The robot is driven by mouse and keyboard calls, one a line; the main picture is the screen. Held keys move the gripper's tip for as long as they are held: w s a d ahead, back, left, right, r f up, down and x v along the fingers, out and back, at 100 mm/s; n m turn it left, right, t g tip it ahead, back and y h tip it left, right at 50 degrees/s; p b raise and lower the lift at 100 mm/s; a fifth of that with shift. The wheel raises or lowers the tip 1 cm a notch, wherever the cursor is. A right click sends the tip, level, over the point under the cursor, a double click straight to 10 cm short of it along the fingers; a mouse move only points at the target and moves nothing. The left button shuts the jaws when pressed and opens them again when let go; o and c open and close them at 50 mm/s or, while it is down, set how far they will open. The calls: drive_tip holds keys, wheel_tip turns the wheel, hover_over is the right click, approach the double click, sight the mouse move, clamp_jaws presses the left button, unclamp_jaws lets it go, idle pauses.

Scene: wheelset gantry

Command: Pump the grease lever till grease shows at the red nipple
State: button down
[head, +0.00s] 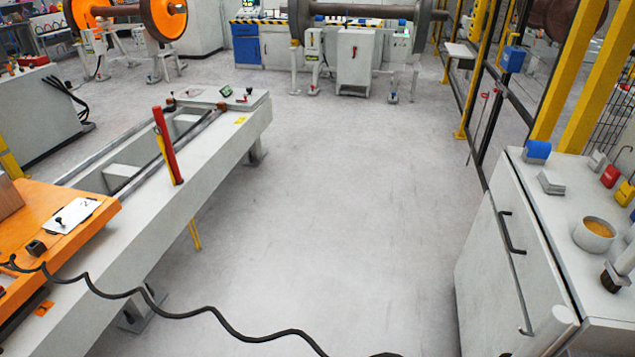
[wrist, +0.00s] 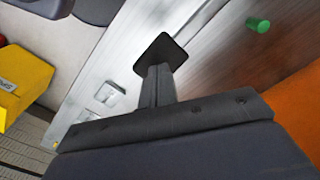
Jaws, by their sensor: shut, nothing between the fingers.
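In the wrist view, my gripper (wrist: 160,55) is shut and empty, its dark fingers together over a pale metal surface. A red upright bar (head: 166,145) with a yellow part beside it stands at the side of the long grey bench in the head view. I cannot tell whether it is the grease lever. I cannot make out a red nipple or any grease at one. My gripper cannot be made out in the head view.
A grey bench (head: 160,222) with an orange carriage (head: 85,240) is at left; a black hose (head: 215,318) crosses the foreground. A white cabinet (head: 520,270) with a bowl (head: 593,235) stands at right. The middle floor is clear. A green cylinder (wrist: 258,25) is near my gripper.

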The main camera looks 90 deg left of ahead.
drive_tip(key=shift+f+b, duration=1.5)
drive_tip(key=shift+f, duration=1.2)
wheel_tip(320, 180, up, 10)
drive_tip(key=p, duration=0.9)
drive_tip(key=shift+f, duration=0.35)
drive_tip(key=shift+a, duration=0.1)
